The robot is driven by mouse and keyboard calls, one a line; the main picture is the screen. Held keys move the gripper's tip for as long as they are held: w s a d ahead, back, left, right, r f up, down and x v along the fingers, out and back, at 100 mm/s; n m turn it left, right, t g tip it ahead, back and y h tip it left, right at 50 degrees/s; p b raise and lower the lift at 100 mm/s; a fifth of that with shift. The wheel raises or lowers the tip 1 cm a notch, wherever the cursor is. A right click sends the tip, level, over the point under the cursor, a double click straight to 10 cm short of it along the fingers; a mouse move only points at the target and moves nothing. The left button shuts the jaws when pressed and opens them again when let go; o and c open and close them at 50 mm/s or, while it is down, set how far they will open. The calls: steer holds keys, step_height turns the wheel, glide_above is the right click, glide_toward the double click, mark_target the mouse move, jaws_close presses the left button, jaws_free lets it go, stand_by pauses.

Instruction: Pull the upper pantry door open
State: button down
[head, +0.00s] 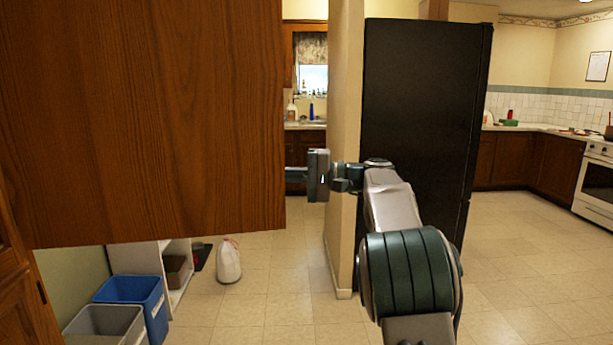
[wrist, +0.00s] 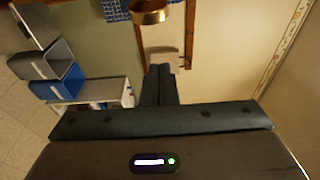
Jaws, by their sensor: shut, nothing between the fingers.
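The upper pantry door (head: 150,120) is a large brown wood-grain panel. It fills the left of the head view and stands swung out from the cabinet, with its free edge near the middle of the picture. My gripper (head: 290,175) is at that right edge, fingers pointing left, and the fingertips seem to pass behind the door. I cannot tell if they touch it. In the wrist view the two fingers (wrist: 159,70) are together with nothing between them.
Below the door are a blue bin (head: 134,291), a grey bin (head: 106,322), a low white shelf (head: 180,275) and a white bag (head: 228,262). A wall end (head: 343,230) and a black fridge (head: 420,95) stand near my arm. The tiled floor at right is clear.

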mark_target(282, 180)
steer(key=shift+s+a+b, duration=0.15)
steer(key=shift+s+b, duration=0.2)
steer(key=shift+s, duration=1.55)
steer(key=shift+s, duration=0.1)
